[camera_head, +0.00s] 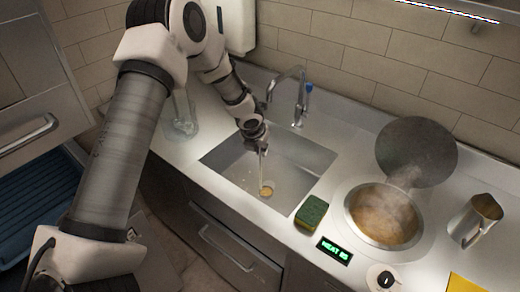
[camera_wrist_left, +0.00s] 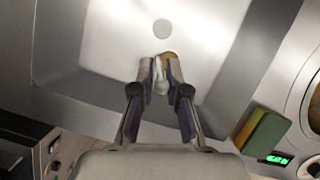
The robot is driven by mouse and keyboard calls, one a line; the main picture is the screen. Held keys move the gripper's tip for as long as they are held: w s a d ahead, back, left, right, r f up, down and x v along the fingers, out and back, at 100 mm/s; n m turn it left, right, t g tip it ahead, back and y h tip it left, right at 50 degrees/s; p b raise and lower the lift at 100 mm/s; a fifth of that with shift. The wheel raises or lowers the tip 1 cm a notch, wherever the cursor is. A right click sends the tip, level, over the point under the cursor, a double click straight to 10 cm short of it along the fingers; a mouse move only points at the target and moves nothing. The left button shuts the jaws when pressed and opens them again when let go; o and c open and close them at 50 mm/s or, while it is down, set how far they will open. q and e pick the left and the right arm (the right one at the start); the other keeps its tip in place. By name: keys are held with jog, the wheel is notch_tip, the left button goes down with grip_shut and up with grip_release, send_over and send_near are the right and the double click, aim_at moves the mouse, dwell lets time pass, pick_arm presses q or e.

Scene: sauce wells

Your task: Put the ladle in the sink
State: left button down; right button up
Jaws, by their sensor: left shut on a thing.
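My left gripper (camera_head: 254,133) hangs over the sink (camera_head: 230,163) and is shut on the ladle's thin handle (camera_head: 261,166). The ladle hangs down, with its small brownish bowl (camera_head: 267,188) low inside the sink's outline. I cannot tell whether the bowl touches the sink floor. In the left wrist view the gripper (camera_wrist_left: 160,80) points at the sink floor (camera_wrist_left: 110,40), and the ladle bowl (camera_wrist_left: 171,57) shows just beyond the fingertips, partly hidden by them. My right gripper is not in view.
A faucet (camera_head: 299,97) stands behind the sink. A green sponge (camera_head: 312,212) lies at its right front corner. A steaming pan of brown sauce (camera_head: 385,217), a dark disc (camera_head: 416,150) and a metal jug (camera_head: 476,219) are to the right. A clear container (camera_head: 181,115) stands left.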

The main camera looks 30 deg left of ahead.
pick_arm(q)
jog(key=shift+x, duration=0.75)
jog(key=c, duration=1.2)
grip_release()
jog(key=shift+s+r, duration=0.15)
jog(key=shift+r, duration=0.1)
jog(key=v, duration=1.3)
jog(key=shift+w, duration=0.3)
